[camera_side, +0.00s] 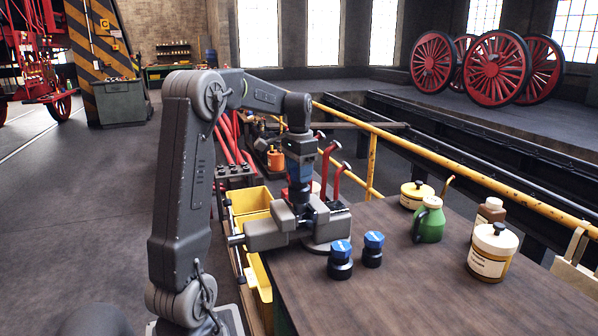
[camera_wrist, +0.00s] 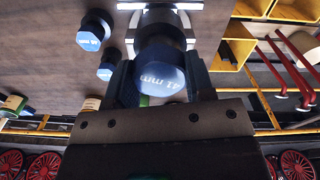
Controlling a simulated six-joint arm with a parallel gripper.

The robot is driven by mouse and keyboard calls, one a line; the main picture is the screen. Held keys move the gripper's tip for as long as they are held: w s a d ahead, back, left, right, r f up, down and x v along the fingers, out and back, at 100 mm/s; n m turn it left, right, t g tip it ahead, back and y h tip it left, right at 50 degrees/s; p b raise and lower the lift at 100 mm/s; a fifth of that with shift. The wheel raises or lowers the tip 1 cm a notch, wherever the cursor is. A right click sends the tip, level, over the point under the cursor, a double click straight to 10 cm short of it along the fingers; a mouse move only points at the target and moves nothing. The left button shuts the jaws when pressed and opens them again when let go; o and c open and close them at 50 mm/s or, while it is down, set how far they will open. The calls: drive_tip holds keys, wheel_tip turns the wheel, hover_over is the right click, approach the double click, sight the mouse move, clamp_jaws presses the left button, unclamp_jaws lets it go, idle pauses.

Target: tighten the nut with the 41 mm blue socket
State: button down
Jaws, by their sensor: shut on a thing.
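My gripper (camera_side: 300,178) points down over a grey vise (camera_side: 266,236) at the table's left end. In the wrist view its two dark fingers (camera_wrist: 161,78) are shut on a blue-topped socket (camera_wrist: 160,82) whose cap reads "41 mm", upside down there. The socket's dark lower body reaches down toward the vise jaws. The nut is hidden beneath it, so I cannot tell whether the socket is seated on it. Two other blue-capped sockets, a larger one (camera_side: 340,262) and a smaller one (camera_side: 373,250), stand upright on the table right of the vise.
A green jug (camera_side: 429,222), a cream tin (camera_side: 416,195), a brown bottle (camera_side: 487,215) and a large cream jar (camera_side: 492,254) stand at the right. Yellow bins (camera_side: 252,205) and red levers (camera_side: 335,170) lie behind the vise. The table's front middle is clear.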

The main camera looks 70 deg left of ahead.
drive_tip(key=shift+m, duration=2.1)
drive_tip(key=m, duration=0.4)
drive_tip(key=shift+m, duration=0.6)
drive_tip(key=shift+n, duration=0.5)
drive_tip(key=shift+r, duration=2.15)
